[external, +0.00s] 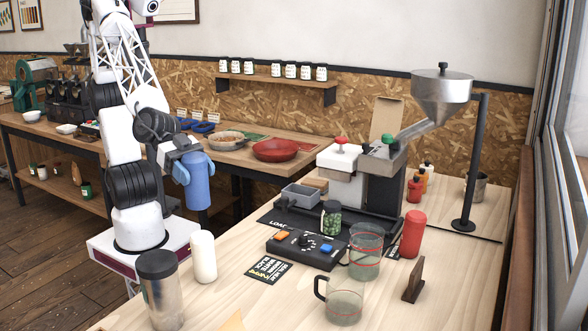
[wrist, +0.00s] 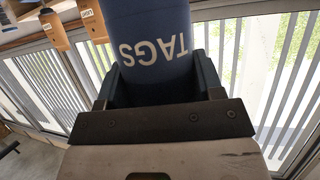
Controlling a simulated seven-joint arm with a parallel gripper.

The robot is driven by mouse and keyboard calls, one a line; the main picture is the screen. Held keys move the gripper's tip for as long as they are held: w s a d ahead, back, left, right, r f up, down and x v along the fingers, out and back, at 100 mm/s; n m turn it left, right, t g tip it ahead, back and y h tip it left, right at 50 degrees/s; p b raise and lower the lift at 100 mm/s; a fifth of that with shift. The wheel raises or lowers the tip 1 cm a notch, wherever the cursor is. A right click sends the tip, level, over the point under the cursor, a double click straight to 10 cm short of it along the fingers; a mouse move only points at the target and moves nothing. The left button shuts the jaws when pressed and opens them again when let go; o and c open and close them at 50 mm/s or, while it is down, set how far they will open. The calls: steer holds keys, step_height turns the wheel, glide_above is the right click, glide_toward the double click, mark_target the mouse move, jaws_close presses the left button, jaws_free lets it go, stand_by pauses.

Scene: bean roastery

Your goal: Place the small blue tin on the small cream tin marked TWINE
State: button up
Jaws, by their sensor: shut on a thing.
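The blue tin (wrist: 150,35) fills the upper middle of the wrist view, with white letters TAGS upside down. It also shows in the external view (external: 197,187), held roughly upright in the air, left of the equipment on the pale wooden table. My gripper (external: 184,168) is shut on it; in the wrist view the dark fingers (wrist: 160,82) press on both sides. I cannot make out a cream tin marked TWINE in either view. A plain cream cylinder (external: 203,257) stands on the near table below the blue tin, with no readable marking.
A steel tumbler (external: 160,290) stands beside the cream cylinder. A black control box (external: 305,250), a green-filled jar (external: 331,218), glass jugs (external: 365,250) and a red bottle (external: 412,234) crowd the table's middle. A tall hopper (external: 442,95) rises behind. A back bench (external: 235,158) holds bowls.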

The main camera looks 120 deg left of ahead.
mark_target(198, 202)
steer(key=shift+w+d+r, duration=0.2)
steer(key=shift+d+r, duration=0.1)
steer(key=shift+f, duration=0.1)
steer(key=shift+f, duration=1.95)
steer(key=shift+f, duration=0.15)
steer(key=shift+f, duration=1.85)
steer(key=shift+f, duration=0.1)
steer(key=o, duration=1.1)
steer(key=shift+o, duration=0.2)
